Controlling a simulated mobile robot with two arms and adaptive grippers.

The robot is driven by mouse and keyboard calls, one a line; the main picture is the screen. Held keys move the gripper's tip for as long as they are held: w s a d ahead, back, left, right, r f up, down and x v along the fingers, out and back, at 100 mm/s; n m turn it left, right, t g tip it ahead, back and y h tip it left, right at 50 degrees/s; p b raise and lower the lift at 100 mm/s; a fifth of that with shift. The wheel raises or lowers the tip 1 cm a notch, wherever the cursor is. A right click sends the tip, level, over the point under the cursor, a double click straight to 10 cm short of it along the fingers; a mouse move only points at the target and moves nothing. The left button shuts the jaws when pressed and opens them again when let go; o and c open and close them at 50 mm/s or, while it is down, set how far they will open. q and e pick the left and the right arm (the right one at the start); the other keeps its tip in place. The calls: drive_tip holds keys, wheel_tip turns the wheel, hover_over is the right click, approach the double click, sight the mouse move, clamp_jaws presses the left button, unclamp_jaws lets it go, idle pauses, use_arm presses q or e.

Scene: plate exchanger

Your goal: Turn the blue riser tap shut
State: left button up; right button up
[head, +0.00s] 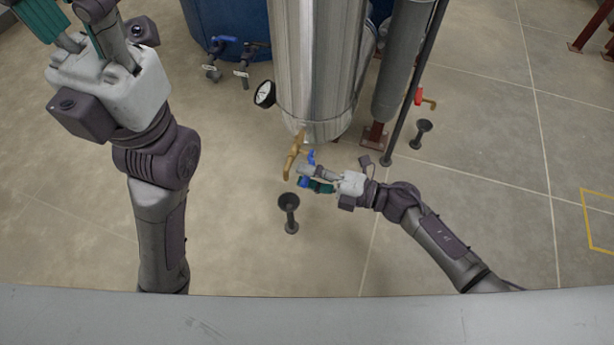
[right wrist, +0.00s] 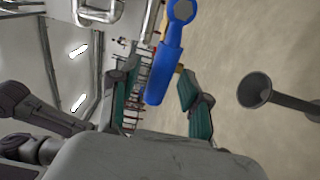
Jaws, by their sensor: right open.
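A brass tap (head: 292,160) comes off the foot of the shiny steel column, with a blue lever (head: 311,157) beside it. My right gripper (head: 312,184) is at this lever and partly covers it. In the right wrist view the blue lever (right wrist: 164,72) hangs down, its lower end between the two teal finger pads of the open right gripper (right wrist: 158,100). Gaps show on both sides, so the pads do not appear to press on it. My left gripper (head: 62,18) is raised at the upper left, cut off by the frame edge, its opening unclear.
A steel column (head: 315,65) and a grey pipe (head: 403,60) stand behind. A gauge (head: 265,94), other blue-handled taps (head: 222,40) and a red-handled tap (head: 420,98) are nearby. A dark funnel drain (head: 289,203) stands below the right gripper.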

drive_tip(key=shift+w+a, duration=0.1)
drive_tip(key=shift+a, duration=0.1)
drive_tip(key=shift+c, duration=0.2)
clamp_jaws()
drive_tip(key=shift+f, duration=0.1)
